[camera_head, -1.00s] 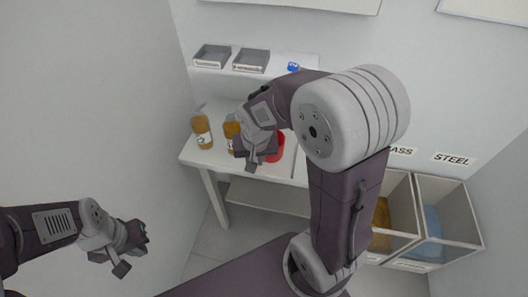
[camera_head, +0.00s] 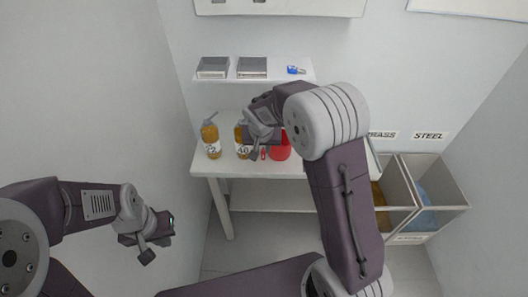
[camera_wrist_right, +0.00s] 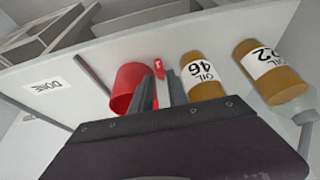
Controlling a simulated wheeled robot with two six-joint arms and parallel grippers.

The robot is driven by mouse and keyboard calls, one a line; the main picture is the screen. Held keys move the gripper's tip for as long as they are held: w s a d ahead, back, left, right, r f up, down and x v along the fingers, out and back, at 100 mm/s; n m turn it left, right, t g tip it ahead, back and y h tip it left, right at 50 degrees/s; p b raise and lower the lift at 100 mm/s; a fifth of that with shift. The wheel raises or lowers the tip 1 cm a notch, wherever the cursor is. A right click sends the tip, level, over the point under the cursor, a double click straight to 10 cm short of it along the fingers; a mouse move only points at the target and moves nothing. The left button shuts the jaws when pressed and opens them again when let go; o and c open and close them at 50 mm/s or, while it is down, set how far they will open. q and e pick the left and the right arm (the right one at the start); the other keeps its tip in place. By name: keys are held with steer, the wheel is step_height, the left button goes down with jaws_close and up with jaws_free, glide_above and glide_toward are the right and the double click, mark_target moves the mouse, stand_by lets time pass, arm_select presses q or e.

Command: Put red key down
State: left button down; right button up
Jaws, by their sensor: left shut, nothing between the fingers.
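The red key (camera_wrist_right: 157,68) shows between the fingers of my right gripper (camera_wrist_right: 160,92) in the right wrist view, its red end sticking out past the fingertips. In the head view the red key (camera_head: 263,154) is a small red spot at the tip of my right gripper (camera_head: 259,148), over the white table (camera_head: 290,172). A red cup (camera_head: 281,149) stands just right of it; it also shows in the wrist view (camera_wrist_right: 128,86). Whether the key touches the table is unclear. My left gripper (camera_head: 158,240) is shut and empty, away from the table at lower left.
Oil bottles marked 22 (camera_head: 210,138) and 46 (camera_head: 241,150) stand left of my right gripper. Two grey trays (camera_head: 213,67) (camera_head: 252,67) and a blue key-like object (camera_head: 295,70) are on the shelf above. Bins (camera_head: 438,205) stand at right.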

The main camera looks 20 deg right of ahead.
mark_target(263, 153)
steer(key=x, duration=0.6)
steer(key=shift+w+d+f, duration=0.15)
steer(key=shift+w+f, duration=0.05)
steer(key=shift+f, duration=0.1)
steer(key=shift+s, duration=0.1)
jaws_close()
steer(key=shift+r, duration=0.1)
